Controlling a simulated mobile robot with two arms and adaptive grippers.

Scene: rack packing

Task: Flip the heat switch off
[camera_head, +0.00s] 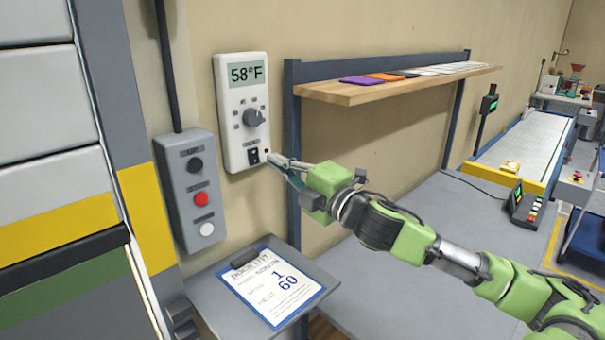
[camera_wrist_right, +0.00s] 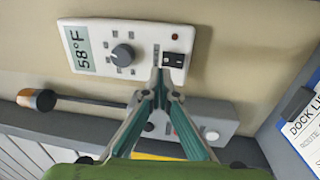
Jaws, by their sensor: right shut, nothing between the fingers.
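A white thermostat panel (camera_head: 242,110) hangs on the wall, with a display reading 58°F, a round grey dial (camera_head: 253,118) and a small black heat switch (camera_head: 253,156) at its bottom. The switch also shows in the right wrist view (camera_wrist_right: 177,61), just right of my fingertips. My right gripper (camera_head: 270,160) is shut and empty, its tips at the panel's lower right edge in the head view. In the right wrist view the closed fingertips (camera_wrist_right: 162,75) overlap the panel beside the switch. I cannot tell whether they touch it. My left gripper is not in view.
A grey button box (camera_head: 190,190) with black, red and white buttons is mounted left of the panel. A clipboard (camera_head: 270,283) lies on a small shelf below. A wooden shelf (camera_head: 400,85) juts from the wall at right.

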